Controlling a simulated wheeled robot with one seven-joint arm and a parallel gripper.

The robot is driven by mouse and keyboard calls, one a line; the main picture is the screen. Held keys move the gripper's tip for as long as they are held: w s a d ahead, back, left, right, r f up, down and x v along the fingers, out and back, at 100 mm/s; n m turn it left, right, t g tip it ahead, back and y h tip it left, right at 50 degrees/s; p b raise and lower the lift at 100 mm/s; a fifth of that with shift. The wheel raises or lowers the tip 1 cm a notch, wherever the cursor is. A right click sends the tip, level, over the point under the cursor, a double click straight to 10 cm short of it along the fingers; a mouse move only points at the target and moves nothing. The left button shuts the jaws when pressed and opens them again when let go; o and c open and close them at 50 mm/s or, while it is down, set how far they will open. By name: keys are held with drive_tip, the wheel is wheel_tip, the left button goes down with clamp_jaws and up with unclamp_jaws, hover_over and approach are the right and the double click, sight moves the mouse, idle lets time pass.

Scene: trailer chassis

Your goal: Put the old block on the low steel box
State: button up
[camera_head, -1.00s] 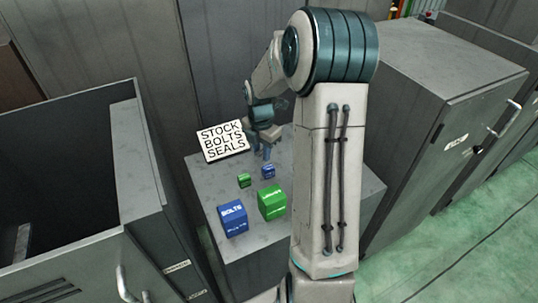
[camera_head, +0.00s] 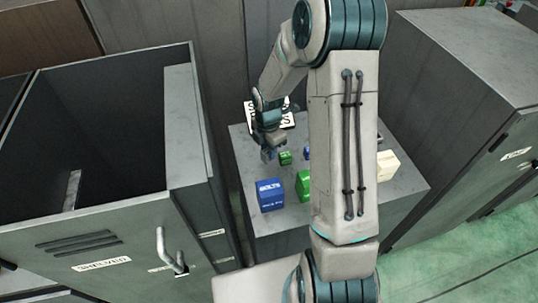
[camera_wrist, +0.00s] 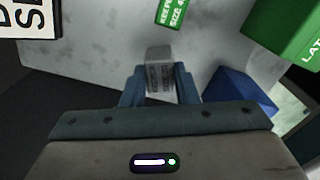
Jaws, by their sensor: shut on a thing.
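My gripper (camera_wrist: 157,78) is shut on a small grey block (camera_wrist: 159,58) with dark print, too blurred to read. In the head view my gripper (camera_head: 267,154) is over the back left part of a low grey steel unit (camera_head: 285,220), in front of the sign. The grey block cannot be made out there. I cannot tell its height above the top, or whether this unit is the low steel box.
A large blue block (camera_head: 270,194), a large green block (camera_head: 303,186), a small green block (camera_head: 285,158), a small blue block (camera_head: 306,153) and a cream block (camera_head: 388,165) stand on the unit. A lettered sign (camera_head: 289,119) is behind. An open-topped steel cabinet (camera_head: 185,130) is left.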

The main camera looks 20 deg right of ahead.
drive_tip(key=shift+f+p, duration=0.4)
drive_tip(key=shift+f, duration=1.65)
drive_tip(key=shift+f, duration=0.1)
drive_tip(key=o, duration=1)
drive_tip(key=shift+o, duration=0.2)
